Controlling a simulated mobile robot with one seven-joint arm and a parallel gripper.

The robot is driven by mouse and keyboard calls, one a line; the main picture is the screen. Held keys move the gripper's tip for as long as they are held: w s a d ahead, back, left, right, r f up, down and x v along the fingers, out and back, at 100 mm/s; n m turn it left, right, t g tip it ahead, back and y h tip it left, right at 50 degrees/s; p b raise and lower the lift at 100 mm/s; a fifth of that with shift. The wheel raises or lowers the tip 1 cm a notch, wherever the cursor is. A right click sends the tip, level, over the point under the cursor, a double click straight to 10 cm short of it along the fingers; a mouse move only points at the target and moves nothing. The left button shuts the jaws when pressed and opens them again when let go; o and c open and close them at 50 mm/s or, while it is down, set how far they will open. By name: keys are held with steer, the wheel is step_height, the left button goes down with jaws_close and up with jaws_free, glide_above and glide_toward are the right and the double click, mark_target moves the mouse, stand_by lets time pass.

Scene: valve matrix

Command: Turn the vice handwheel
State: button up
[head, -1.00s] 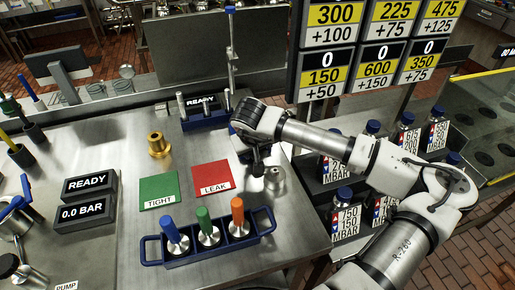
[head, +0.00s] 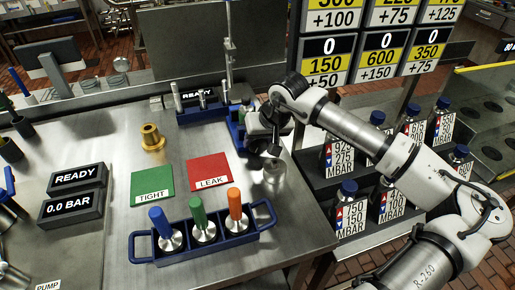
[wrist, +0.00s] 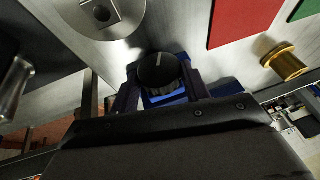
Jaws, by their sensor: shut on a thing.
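The vice handwheel (wrist: 158,70) is a dark round knob with a pale mark line, in the middle of the wrist view. My gripper (wrist: 157,80) is shut on it, with one dark finger on each side. Blue parts of the vice (wrist: 165,98) show just behind the knob. In the head view my gripper (head: 262,147) points down at the right part of the bench, beside the blue vice body (head: 236,130). There the gripper hides the handwheel and much of the vice.
A round steel fitting (head: 275,171) stands close to my gripper. The red LEAK pad (head: 209,170), green TIGHT pad (head: 152,182) and brass fitting (head: 152,138) lie to the left. A blue rack (head: 205,240) with colored-handled tools is in front. Bottles (head: 344,205) stand right.

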steer(key=y+b, duration=0.2)
steer(key=b, duration=0.1)
steer(key=f+m+g+y+b, duration=0.1)
steer(key=y+b, duration=0.1)
steer(key=b, duration=0.1)
steer(key=d+y+b, duration=0.1)
steer(key=b, duration=0.2)
steer(key=shift+w+f+g+y+b, duration=0.15)
steer(key=shift+f+g+y+b, duration=0.15)
steer(key=shift+y+b, duration=0.1)
steer(key=y+b, duration=0.2)
steer(key=b, duration=0.2)
steer(key=shift+r+m, duration=0.1)
steer(key=shift+m, duration=0.3)
steer(key=shift+d+r+g+y+b, duration=0.1)
steer(key=shift+g+y+b, duration=0.2)
steer(key=shift+b, duration=0.25)
steer(key=shift+r, duration=0.1)
steer(key=o, duration=1)
steer(key=shift+r, duration=0.15)
